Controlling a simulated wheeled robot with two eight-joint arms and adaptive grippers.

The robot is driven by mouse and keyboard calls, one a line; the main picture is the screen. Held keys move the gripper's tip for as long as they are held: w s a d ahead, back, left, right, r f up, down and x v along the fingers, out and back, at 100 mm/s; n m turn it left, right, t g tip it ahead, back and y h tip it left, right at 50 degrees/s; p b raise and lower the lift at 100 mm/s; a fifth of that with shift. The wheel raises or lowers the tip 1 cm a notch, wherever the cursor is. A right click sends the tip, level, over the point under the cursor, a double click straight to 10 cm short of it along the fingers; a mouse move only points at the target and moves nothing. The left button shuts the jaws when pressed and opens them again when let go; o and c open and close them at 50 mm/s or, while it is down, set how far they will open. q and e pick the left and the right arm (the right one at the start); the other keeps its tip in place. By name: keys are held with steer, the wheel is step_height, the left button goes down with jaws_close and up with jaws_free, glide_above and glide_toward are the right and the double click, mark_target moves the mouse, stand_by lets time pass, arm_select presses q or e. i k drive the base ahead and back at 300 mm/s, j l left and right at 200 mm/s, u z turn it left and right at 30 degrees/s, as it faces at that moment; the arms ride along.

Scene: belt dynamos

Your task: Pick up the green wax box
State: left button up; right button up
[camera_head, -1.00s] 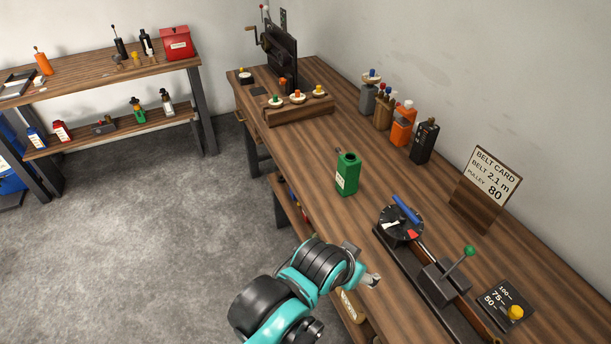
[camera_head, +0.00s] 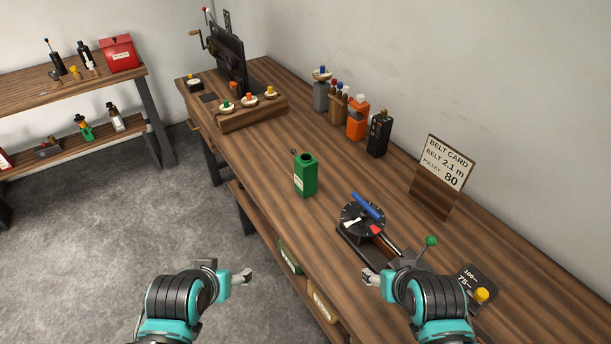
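A green box (camera_head: 306,176) with a pale label and a dark opening in its top stands upright on the long wooden workbench (camera_head: 295,225), near its front edge. I take it to be the green wax box. My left gripper (camera_head: 243,276) is in front of the bench, below and to the left of the box in the picture, apart from it. My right gripper (camera_head: 370,277) is over the bench's front part, below and to the right of the box, also apart from it. Both fingertips are too small to tell open from shut. Nothing shows in either.
A dial device (camera_head: 362,217) with a blue bar stands right of the box, with a green-knobbed lever (camera_head: 431,241) nearby. Behind are a black box (camera_head: 379,134), an orange container (camera_head: 358,120) and a belt card (camera_head: 447,165). A wooden block with knobs (camera_head: 250,112) stands farther back. Bench around the box is clear.

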mark_target(306, 165)
steer(key=i+j, duration=0.65)
steer(key=j, duration=0.15)
steer(key=i+j+z, duration=0.1)
steer(key=i+j, duration=0.2)
steer(key=i+j+z, duration=0.1)
steer(key=i+j, duration=0.2)
steer(key=j, duration=0.15)
steer(key=i+j, duration=0.25)
steer(key=j, duration=0.2)
steer(key=i+j+z, duration=0.15)
steer(key=i+j, duration=0.15)
steer(key=i+j+z, duration=0.1)
steer(key=j, duration=0.45)
steer(key=i+z, duration=0.15)
steer(key=z, duration=1.75)
